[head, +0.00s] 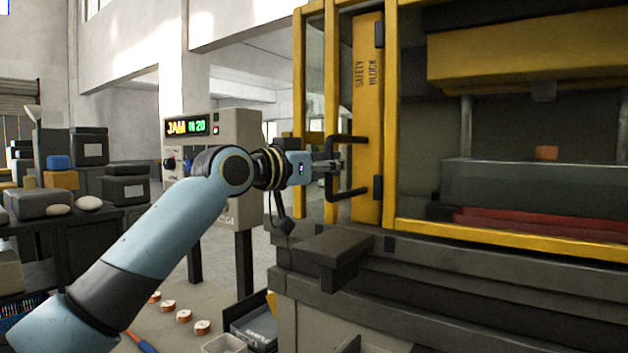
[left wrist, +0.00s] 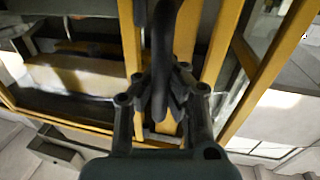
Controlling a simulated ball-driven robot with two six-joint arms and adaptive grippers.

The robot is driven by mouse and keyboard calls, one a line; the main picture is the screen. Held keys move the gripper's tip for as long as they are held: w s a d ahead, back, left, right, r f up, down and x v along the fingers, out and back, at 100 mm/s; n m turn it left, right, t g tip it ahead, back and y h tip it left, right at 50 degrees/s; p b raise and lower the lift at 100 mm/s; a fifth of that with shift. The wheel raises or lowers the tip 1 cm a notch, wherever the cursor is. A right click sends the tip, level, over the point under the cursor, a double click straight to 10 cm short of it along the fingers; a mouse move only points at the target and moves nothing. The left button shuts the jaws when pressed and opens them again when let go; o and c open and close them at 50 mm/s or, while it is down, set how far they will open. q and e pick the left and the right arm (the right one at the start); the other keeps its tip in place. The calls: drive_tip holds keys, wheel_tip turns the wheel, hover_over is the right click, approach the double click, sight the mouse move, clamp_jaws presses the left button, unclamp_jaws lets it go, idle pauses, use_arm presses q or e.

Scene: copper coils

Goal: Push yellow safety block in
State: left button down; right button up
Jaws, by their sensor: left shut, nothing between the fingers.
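The yellow safety block (head: 368,110) is a tall upright bar lettered "SAFETY BLOCK" in the press frame. A black D-shaped handle (head: 334,180) sticks out from its left side. My left gripper (head: 330,165) is shut and empty at the handle, level with its upper half. In the left wrist view, the dark handle (left wrist: 164,60) runs down the middle toward the gripper fingers (left wrist: 162,100), with the yellow block behind. I cannot tell whether the fingers touch the handle. My right gripper is not in view.
The yellow-framed press (head: 500,232) fills the right side, with a small orange piece (head: 546,153) inside. A dark ledge (head: 330,247) juts out below the handle. A control box (head: 228,140) reading "JAM N 20" stands behind my arm. Several copper coils (head: 183,315) lie lower left.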

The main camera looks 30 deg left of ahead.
use_arm(q)
drive_tip(key=shift+w+d+f, duration=0.1)
drive_tip(key=shift+w+f, duration=0.1)
drive_tip(key=shift+w, duration=1.75)
drive_tip(key=c, duration=1.7)
unclamp_jaws()
drive_tip(key=o, duration=0.4)
drive_tip(key=shift+v, duration=6.05)
drive_tip(key=shift+r, duration=0.1)
